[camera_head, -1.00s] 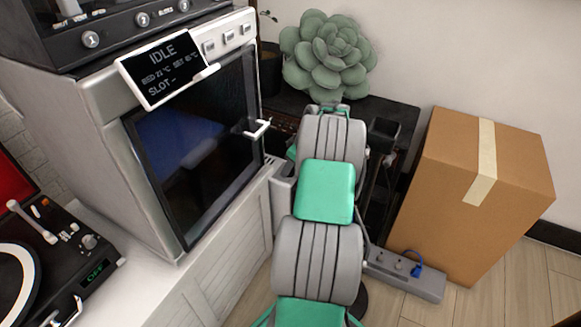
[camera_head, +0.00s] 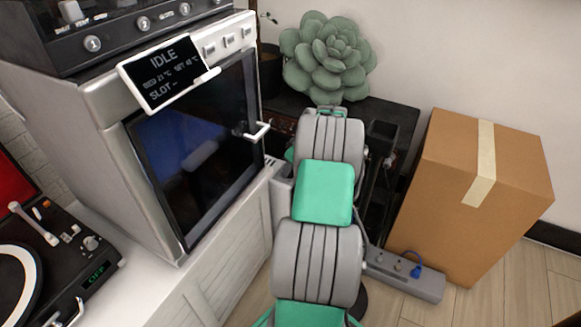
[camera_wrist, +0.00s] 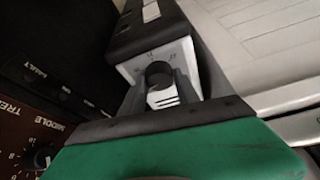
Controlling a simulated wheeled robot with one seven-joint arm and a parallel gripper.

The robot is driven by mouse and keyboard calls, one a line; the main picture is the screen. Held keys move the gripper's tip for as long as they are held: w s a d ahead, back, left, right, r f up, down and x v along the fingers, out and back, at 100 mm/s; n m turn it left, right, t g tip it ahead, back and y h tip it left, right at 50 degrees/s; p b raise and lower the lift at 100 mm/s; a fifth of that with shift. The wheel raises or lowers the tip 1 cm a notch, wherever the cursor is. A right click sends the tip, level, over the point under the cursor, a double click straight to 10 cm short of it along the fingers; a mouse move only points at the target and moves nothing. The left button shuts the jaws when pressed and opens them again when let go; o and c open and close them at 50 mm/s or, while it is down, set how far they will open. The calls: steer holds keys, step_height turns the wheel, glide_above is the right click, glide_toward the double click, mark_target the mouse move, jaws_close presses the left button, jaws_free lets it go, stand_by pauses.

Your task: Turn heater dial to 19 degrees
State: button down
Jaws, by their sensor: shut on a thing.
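The heater shows in the wrist view as a narrow unit with a white end panel (camera_wrist: 131,73) and a dark top. Its round black dial (camera_wrist: 158,73) sits on that panel, with small scale marks above it that are too small to read surely. My gripper (camera_wrist: 163,88) is at the dial, its fingers shut on it. In the head view my grey and green arm reaches down beside the cabinet and hides the gripper and dial. A pale grey part of the heater (camera_head: 283,195) shows left of my arm.
In the head view a printer with an IDLE screen (camera_head: 165,72) stands left, a cardboard box (camera_head: 450,200) right, and a power strip (camera_head: 405,277) on the floor.

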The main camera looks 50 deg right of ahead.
steer(key=m+h+p, duration=0.1)
steer(key=m, duration=0.1)
steer(key=m+h+p, duration=0.1)
steer(key=m+p, duration=0.1)
steer(key=shift+a+r+m, duration=0.15)
steer(key=shift+r+m, duration=0.05)
steer(key=shift+m, duration=0.2)
steer(key=shift+f+m+g+h+p, duration=0.1)
steer(key=shift+m+g+h+p, duration=0.25)
steer(key=shift+m, duration=0.55)
steer(key=shift+f+m+g+h+p, duration=0.1)
steer(key=shift+m+h+p, duration=0.15)
steer(key=shift+m+p, duration=0.5)
steer(key=shift+m, duration=0.25)
steer(key=c, duration=0.9)
jaws_free()
steer(key=p+v, duration=0.2)
steer(key=v, duration=0.5)
steer(key=shift+s+a+r+p, duration=0.1)
steer(key=shift+a+r+p, duration=0.05)
steer(key=shift+r+p, duration=0.2)
